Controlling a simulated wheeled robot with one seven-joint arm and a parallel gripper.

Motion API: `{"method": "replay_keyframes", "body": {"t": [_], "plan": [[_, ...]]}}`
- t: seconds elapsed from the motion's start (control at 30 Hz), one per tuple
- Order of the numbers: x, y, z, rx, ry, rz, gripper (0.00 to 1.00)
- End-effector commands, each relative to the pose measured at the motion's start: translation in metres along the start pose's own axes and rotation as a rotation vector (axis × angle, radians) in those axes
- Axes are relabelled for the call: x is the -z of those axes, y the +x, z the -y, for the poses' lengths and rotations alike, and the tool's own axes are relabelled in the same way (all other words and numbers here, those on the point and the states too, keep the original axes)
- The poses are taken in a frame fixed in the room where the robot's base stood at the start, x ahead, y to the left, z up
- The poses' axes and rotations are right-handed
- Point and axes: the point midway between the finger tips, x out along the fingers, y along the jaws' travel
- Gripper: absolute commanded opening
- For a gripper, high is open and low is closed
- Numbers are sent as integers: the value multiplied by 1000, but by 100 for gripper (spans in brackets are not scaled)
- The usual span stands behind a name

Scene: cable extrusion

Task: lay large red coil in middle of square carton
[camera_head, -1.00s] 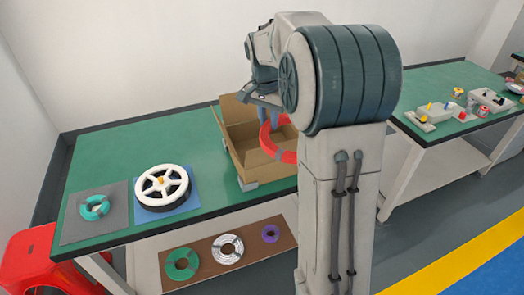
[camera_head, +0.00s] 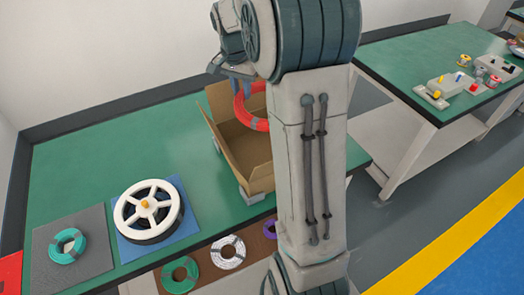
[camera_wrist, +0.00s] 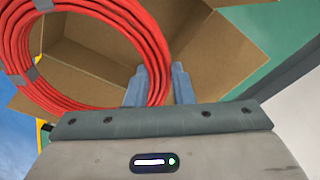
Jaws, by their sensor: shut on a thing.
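The large red coil (camera_head: 248,112) hangs from my gripper (camera_head: 238,77) at the open top of the square carton (camera_head: 213,117). In the wrist view my gripper (camera_wrist: 160,88) is shut on the near edge of the red coil (camera_wrist: 150,40), which has grey bands around it. The carton (camera_wrist: 215,55) shows behind and below the coil, with its flaps spread open. The coil is tilted in the head view, and its right part is hidden behind my arm. I cannot tell whether it touches the carton.
A white spool (camera_head: 148,208) on a blue mat and a teal coil (camera_head: 67,246) on a grey mat lie left on the green table (camera_head: 110,150). Green (camera_head: 180,275), white (camera_head: 228,252) and purple coils lie on a lower board. Another table (camera_head: 420,60) with small parts stands right.

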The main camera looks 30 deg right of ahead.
Motion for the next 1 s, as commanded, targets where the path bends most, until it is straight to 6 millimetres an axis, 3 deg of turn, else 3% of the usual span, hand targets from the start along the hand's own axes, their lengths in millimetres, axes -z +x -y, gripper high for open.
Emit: {"method": "replay_keyframes", "body": {"t": [0.03, 0.23, 0.7, 1.0], "plan": [[-2, 16, 0, 0, 1, 0, 0], [-6, 56, 0, -1, 1, -1, 0], [-16, 129, 0, -1, 1, 2, 0], [-20, 156, 0, 0, 1, 0, 0]]}}
